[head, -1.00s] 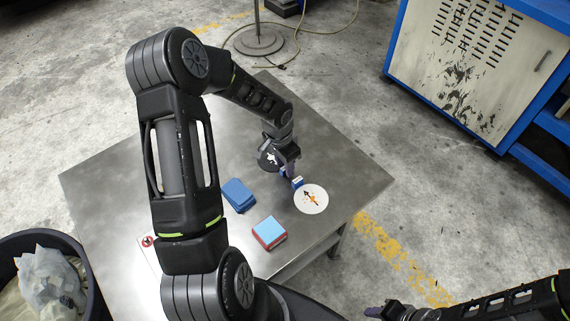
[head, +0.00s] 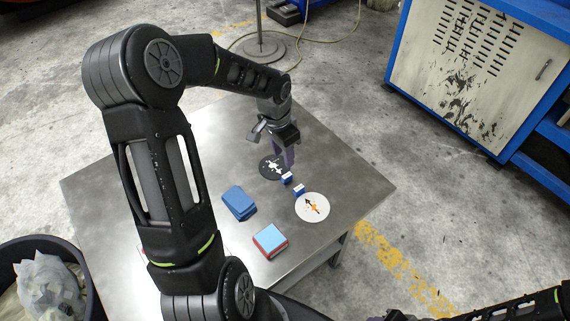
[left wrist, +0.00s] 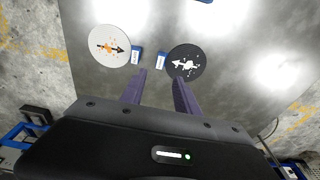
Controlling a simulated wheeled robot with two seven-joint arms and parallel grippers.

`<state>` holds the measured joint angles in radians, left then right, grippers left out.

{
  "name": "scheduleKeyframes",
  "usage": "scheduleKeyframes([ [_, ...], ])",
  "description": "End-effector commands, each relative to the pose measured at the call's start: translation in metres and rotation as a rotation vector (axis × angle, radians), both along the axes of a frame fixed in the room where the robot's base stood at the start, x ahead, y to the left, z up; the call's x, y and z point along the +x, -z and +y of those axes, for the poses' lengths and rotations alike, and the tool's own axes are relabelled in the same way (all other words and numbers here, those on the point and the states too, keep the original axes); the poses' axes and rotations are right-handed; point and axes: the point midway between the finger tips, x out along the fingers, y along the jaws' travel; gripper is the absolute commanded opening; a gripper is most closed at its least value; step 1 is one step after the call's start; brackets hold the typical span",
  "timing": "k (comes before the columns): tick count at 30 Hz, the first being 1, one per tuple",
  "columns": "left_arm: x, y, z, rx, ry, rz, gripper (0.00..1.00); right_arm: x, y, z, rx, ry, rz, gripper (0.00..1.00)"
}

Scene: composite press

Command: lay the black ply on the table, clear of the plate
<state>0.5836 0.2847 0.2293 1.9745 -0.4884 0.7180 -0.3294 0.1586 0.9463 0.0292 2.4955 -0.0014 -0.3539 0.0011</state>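The black ply appears to be the round black disc (head: 267,164) with a white arrow mark. It lies flat on the metal table (head: 345,180), also in the left wrist view (left wrist: 200,62). I cannot tell for certain which thing is the plate. A white disc (head: 318,213) with a black arrow and orange marks lies apart from the black one, and in the wrist view (left wrist: 98,48). My left gripper (left wrist: 160,78) is open, nothing visible between its purple fingers, above the table beside the black disc. My right gripper (head: 395,315) is partly cut off at the lower edge.
Two small blue-and-white tags (head: 286,178) (head: 299,189) stand beside the discs. A blue stack (head: 238,203) and a red block with a light-blue top (head: 270,240) lie nearer. The table's right part is bare. A dark bin (head: 85,265) stands at lower left.

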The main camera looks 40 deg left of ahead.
Motion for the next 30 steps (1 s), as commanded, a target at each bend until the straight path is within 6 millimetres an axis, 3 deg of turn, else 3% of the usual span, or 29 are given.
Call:
scheduleKeyframes([
  [7, -0.003, -0.022, 0.001, 0.0, -0.001, 0.0, 0.37, 0.0, 0.002, 0.0, 0.0, 0.0, 0.0, 0.36],
  [30, -0.003, -0.022, 0.0, -0.001, 0.0, 0.0, 0.37, 0.0, 0.002, 0.0, 0.0, 0.0, 0.0, 0.36],
])
